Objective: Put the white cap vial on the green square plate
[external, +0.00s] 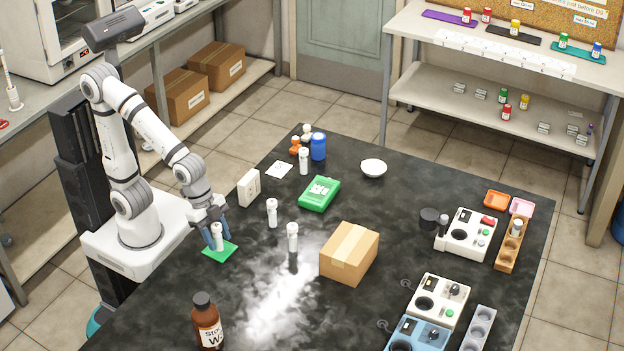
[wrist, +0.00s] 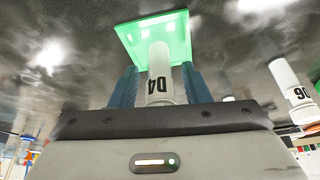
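A white-capped vial (external: 217,237) stands upright at the green square plate (external: 229,247), near the table's left edge. In the wrist view the vial (wrist: 160,75) carries a D4 label, upside down, and its base is against the plate (wrist: 128,38). My gripper (external: 217,235) is around the vial, one blue finger on each side. In the wrist view narrow gaps appear between the vial and the fingers of the gripper (wrist: 161,85), so it looks open. The contact of the vial's base with the plate is partly hidden.
Other white-capped vials stand to the right: one (external: 272,213), another (external: 292,238), and a third (external: 304,161) farther back. A cardboard box (external: 349,253), a green case (external: 319,193), a white block (external: 249,188) and a brown bottle (external: 207,321) are also on the black table.

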